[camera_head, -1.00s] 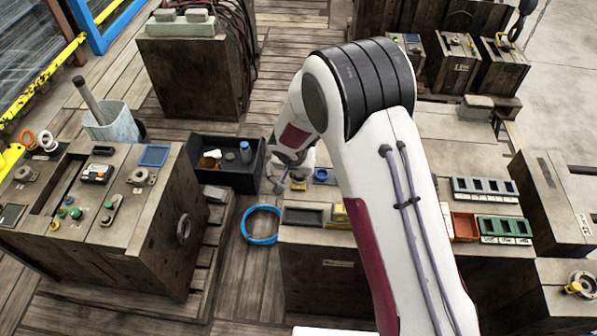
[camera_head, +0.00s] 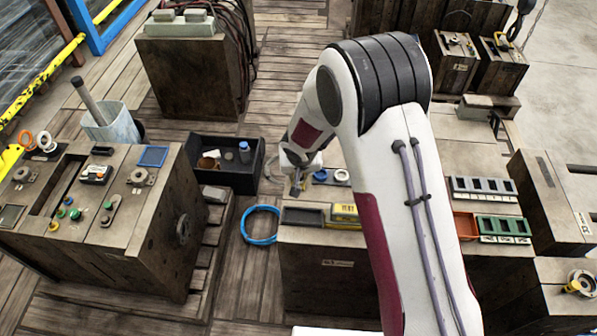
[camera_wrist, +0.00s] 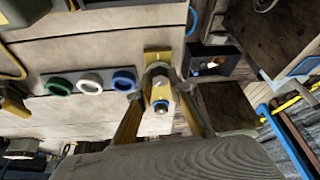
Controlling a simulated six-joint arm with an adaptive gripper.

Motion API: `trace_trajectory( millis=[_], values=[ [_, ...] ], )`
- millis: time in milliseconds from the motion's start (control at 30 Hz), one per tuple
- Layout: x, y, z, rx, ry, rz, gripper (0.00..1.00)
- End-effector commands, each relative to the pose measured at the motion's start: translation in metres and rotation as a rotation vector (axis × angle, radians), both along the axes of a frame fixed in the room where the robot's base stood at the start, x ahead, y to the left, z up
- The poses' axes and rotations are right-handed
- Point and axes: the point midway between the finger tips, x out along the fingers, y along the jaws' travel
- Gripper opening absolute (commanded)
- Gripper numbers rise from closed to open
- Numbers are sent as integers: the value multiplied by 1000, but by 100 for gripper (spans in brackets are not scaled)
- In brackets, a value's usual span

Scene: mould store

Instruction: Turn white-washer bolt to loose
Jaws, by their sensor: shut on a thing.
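The white-washer bolt (camera_wrist: 90,86) sits in a row between a green ring (camera_wrist: 60,87) and a blue ring (camera_wrist: 123,80) on the pale bench top in the wrist view. In the head view the white washer (camera_head: 342,177) and the blue ring (camera_head: 320,175) show to the right of my gripper (camera_head: 298,186). In the wrist view my gripper (camera_wrist: 160,88) is shut on a yellowish tool (camera_wrist: 159,92) with a dark, blue-ringed end. The tool is apart from the white washer in the picture, with the blue ring between. The bolt's detail is too small to read.
A dark bin (camera_head: 217,176) with small items stands left of my gripper. A blue hoop (camera_head: 260,224) lies below it. A dark tray (camera_head: 302,217) and a yellow box (camera_head: 344,213) sit at the bench's front edge. Green holders (camera_head: 504,228) stand to the right.

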Motion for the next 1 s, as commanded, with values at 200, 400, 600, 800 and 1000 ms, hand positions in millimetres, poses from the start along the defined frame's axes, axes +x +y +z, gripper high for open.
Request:
trace_trajectory(
  millis=[200,400,600,800,1000],
  values=[
    [1,0,-1,2,-1,42,0],
    [1,0,-1,2,-1,77,0],
    [1,0,-1,3,-1,101,0],
    [1,0,-1,3,-2,111,0],
    [0,1,-1,2,-1,112,0]
  ],
)
